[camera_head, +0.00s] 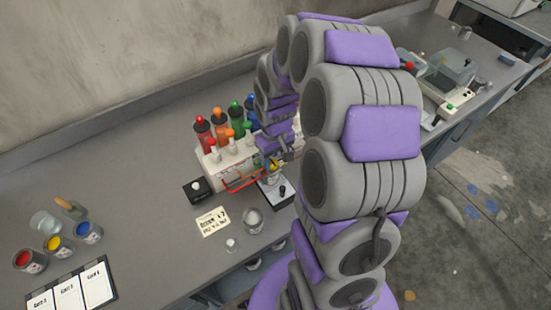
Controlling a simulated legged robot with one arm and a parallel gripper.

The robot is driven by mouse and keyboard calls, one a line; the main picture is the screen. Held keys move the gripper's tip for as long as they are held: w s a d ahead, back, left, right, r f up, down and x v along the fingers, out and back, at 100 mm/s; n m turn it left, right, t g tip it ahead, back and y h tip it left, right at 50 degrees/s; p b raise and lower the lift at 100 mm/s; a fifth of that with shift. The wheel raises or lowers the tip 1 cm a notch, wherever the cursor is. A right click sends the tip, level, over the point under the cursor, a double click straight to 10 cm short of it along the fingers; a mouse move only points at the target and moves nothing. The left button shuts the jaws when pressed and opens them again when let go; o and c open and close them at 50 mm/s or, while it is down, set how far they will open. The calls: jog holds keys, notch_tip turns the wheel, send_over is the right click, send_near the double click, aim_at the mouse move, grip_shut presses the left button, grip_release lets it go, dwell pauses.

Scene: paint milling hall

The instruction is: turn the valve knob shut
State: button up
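My arm reaches over the bench and comes down at a pale dispenser (215,172) with coloured bottles along it. My gripper (278,162) is at the dispenser's right front, small and partly hidden by my own arm. A small yellow part (272,167) shows right at the gripper and may be the valve knob; I cannot tell whether the fingers touch it. Whether the gripper is open or shut is not clear. A red bar or tube (240,184) runs along the dispenser's front. A black-and-grey device (281,193) stands just below the gripper.
A black box with a white button (197,190), a written card (213,222), a glass beaker (253,221) and a small jar (232,244) stand in front. Paint cups (58,247) and a clipboard (72,290) are at left. The bench's left middle is clear.

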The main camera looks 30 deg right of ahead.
jog(key=shift+a+f, duration=0.25)
jog(key=shift+a, duration=0.7)
jog(key=shift+d, duration=0.75)
jog(key=c, duration=0.5)
jog(key=shift+a, duration=0.3)
jog(key=c, duration=0.3)
jog(key=shift+c, duration=1.3)
jog(key=shift+d, duration=0.1)
